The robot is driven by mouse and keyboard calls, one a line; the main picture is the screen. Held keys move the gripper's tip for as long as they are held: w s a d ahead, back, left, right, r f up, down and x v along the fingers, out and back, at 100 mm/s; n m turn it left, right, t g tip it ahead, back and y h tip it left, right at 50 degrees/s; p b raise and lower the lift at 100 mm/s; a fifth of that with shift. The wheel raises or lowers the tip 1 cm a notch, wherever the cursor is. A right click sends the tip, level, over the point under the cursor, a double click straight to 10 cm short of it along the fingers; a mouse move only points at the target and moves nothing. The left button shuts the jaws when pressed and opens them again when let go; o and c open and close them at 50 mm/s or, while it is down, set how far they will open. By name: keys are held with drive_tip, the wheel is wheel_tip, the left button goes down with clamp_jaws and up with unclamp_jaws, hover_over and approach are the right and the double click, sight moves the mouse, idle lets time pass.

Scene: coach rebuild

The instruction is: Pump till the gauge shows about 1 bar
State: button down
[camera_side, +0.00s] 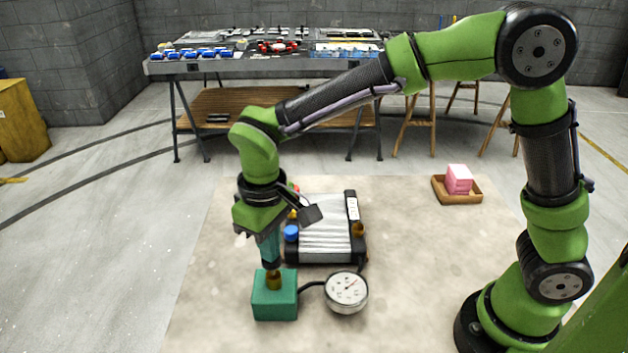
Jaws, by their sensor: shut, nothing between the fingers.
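A teal pump block (274,297) stands at the front of the pale work surface, with a brass-coloured plunger (273,281) on its top. My gripper (271,264) points straight down over the plunger, shut and empty, its tip at or just above the plunger; I cannot tell whether they touch. A round white gauge (347,289) lies to the right of the pump, joined to it by a black hose (312,285). Its needle shows, but the scale is too small to read. A silver radiator-like unit (325,232) with black ends lies behind, partly hidden by my gripper.
A blue cap (291,232) and a brown cap (358,230) sit on the silver unit. A wooden tray (457,197) with pink blocks (459,178) lies at the right. A workbench (265,64) with parts stands at the back. The surface left of the pump is clear.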

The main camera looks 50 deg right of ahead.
drive_tip(key=shift+r, duration=1)
wheel_tip(320, 180, up, 7)
idle(0.7)
drive_tip(key=s+d+r+m+t+y, duration=0.1)
drive_tip(key=s+d+m+t, duration=0.2)
drive_tip(key=s+d, duration=0.3)
drive_tip(key=s+d+r+m+t+y, duration=0.1)
drive_tip(key=s+d+m+t, duration=0.3)
drive_tip(key=d, duration=0.8)
drive_tip(key=shift+s+d, duration=0.35)
drive_tip(key=shift+s, duration=0.55)
